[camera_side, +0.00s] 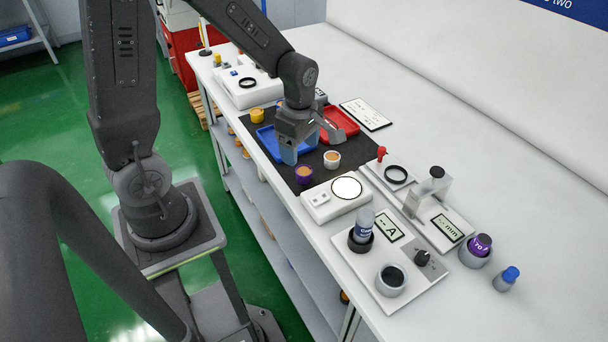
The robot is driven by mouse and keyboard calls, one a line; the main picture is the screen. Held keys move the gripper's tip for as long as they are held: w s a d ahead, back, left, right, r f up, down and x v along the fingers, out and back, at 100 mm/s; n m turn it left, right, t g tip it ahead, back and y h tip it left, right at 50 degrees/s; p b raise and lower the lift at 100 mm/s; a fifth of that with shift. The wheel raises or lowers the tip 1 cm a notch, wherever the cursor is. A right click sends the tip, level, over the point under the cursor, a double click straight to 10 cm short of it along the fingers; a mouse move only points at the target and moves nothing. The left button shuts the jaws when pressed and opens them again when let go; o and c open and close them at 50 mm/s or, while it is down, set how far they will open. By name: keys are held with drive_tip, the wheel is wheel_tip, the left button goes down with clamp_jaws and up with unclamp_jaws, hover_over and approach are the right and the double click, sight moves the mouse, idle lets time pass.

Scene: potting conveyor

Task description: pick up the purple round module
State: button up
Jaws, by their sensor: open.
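The purple round module (304,176) is a short cup shape with a tan top. It stands upright on the black mat (268,167) near the front edge of the bench. My gripper (313,147) is open, with its fingers spread above the mat, behind the purple module and apart from it. A white round module (332,160) with a tan top stands to the right of the purple one, below my gripper in the picture. A yellow round module (257,116) stands at the mat's far left.
A blue tray (266,139) and a red tray (345,120) lie close to my gripper. A white device with a round lit plate (347,188) sits just right of the purple module.

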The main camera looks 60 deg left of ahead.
sight(302, 171)
drive_tip(key=shift+w+a+f, duration=0.1)
drive_tip(key=shift+f, duration=1.9)
drive_tip(key=shift+w+f, duration=0.1)
drive_tip(key=shift+f, duration=1.85)
drive_tip(key=shift+c, duration=0.3)
drive_tip(key=c, duration=1)
drive_tip(key=shift+o, duration=0.2)
drive_tip(key=shift+r, duration=0.15)
